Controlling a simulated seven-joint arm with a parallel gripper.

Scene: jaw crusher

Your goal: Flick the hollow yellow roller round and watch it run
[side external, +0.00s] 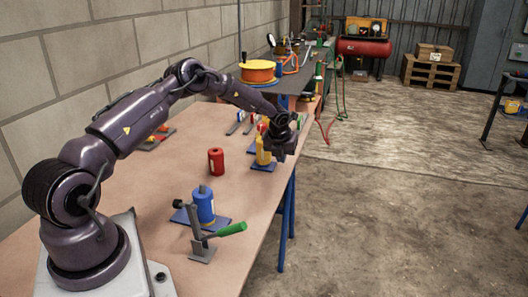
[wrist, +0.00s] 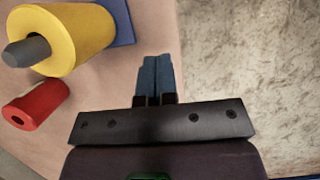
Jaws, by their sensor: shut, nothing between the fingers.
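The yellow roller (side external: 263,155) stands upright on a blue base plate (side external: 268,168) near the right edge of the table. In the wrist view the yellow roller (wrist: 85,38) is at the upper left, with a grey pin (wrist: 27,51) coming out of its top. My gripper (side external: 281,158) is just to the right of the roller in the side view, by the table edge. In the wrist view my gripper (wrist: 157,75) has its blue fingers together and empty, with a visible gap between them and the roller.
A red hollow cylinder (side external: 216,162) stands on the table left of the yellow roller. Nearer are a blue roller (side external: 204,206) on its plate and a clamp with a green handle (side external: 230,229). Several small items lie behind. Beyond the table's right edge is open concrete floor (side external: 370,220).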

